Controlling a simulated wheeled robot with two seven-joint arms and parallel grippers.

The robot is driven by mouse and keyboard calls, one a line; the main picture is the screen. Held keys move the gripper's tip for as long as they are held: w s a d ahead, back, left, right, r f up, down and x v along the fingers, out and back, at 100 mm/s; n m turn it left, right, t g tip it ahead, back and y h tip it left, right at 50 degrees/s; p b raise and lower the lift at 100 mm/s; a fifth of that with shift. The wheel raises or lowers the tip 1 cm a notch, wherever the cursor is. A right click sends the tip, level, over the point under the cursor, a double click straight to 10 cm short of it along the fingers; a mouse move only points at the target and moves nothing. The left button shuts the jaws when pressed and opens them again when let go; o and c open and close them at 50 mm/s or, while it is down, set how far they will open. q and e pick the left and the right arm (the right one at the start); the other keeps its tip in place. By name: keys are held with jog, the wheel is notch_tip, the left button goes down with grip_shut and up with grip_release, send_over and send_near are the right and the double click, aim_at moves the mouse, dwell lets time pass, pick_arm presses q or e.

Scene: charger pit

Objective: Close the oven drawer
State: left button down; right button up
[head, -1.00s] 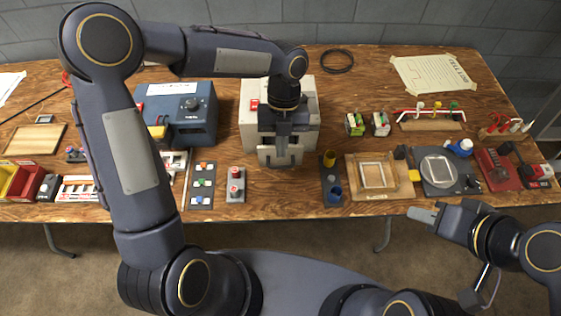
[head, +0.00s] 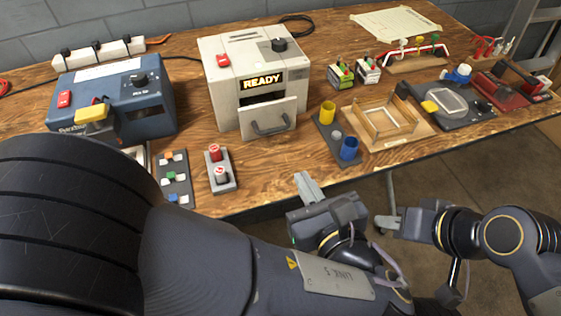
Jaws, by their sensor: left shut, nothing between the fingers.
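The oven is a cream box (head: 222,108) with a dark knob on top and a lit READY sign on its face. Its drawer front (head: 283,110), a pale panel with a dark grey handle (head: 270,124), stands upright below the sign. It looks near the oven's face, but I cannot tell whether a gap is left behind it. My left gripper (head: 308,187) is shut and empty at the table's front edge, right of and below the drawer front, apart from it. My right gripper (head: 387,223) is off the table's front edge; its finger opening is unclear.
A blue device (head: 150,112) stands left of the oven. A block with red buttons (head: 218,170) and a switch panel (head: 172,178) lie at the front. A holder with yellow and blue cups (head: 335,137) and a wooden frame (head: 385,120) are at the right. Bare wood lies before the drawer.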

pick_arm(q)
jog(key=b, duration=0.3)
send_near(268, 117)
jog(key=shift+w+a+f, duration=0.25)
jog(key=shift+w+f, duration=0.7)
jog(key=shift+w, duration=0.35)
jog(key=shift+a, duration=0.1)
jog(key=x, duration=0.3)
jog(key=shift+w+a+r+p, duration=0.1)
jog(key=shift+w+r+p, duration=0.25)
jog(key=shift+w+r, duration=0.05)
jog(key=shift+w+a+r, duration=0.1)
jog(key=shift+w, duration=0.05)
jog(key=shift+r, duration=0.1)
